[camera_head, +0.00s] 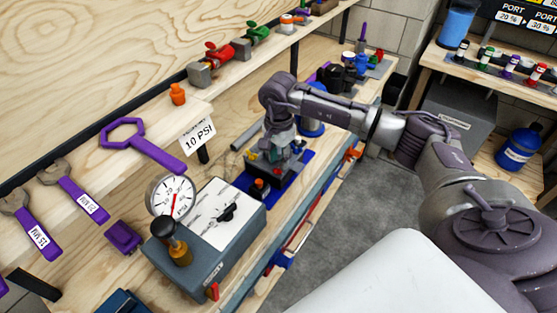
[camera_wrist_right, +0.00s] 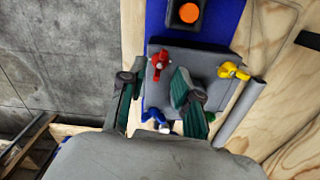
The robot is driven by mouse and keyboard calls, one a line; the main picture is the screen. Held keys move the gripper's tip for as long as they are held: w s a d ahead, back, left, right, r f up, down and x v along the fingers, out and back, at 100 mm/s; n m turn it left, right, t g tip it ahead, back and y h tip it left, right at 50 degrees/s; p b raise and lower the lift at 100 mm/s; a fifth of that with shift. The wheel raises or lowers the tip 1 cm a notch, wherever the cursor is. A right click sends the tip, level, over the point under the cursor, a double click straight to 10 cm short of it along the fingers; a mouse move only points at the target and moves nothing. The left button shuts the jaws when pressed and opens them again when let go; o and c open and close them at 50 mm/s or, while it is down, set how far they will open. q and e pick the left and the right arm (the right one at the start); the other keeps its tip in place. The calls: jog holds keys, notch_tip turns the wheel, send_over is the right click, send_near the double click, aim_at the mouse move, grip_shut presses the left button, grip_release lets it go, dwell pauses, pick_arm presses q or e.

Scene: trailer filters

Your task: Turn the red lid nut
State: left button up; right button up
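The red lid nut (camera_wrist_right: 159,65) is a small winged knob on a grey block lid (camera_wrist_right: 205,60) in the right wrist view. My right gripper (camera_wrist_right: 155,85) is open, with one dark green finger on each side. The nut appears between and just beyond the fingertips; I cannot tell whether they touch it. In the head view my right gripper (camera_head: 281,140) points down over the block, and the nut is small and partly hidden there. My left gripper is not in view.
A yellow nut (camera_wrist_right: 233,71) and a blue nut (camera_wrist_right: 153,114) sit on the same lid. An orange button (camera_wrist_right: 189,12) lies beyond it, and a grey bar (camera_wrist_right: 240,115) beside it. A pressure gauge (camera_head: 173,196) and grey box (camera_head: 215,225) stand nearer on the bench.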

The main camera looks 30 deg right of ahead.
jog(key=shift+f, duration=1.2)
grip_shut()
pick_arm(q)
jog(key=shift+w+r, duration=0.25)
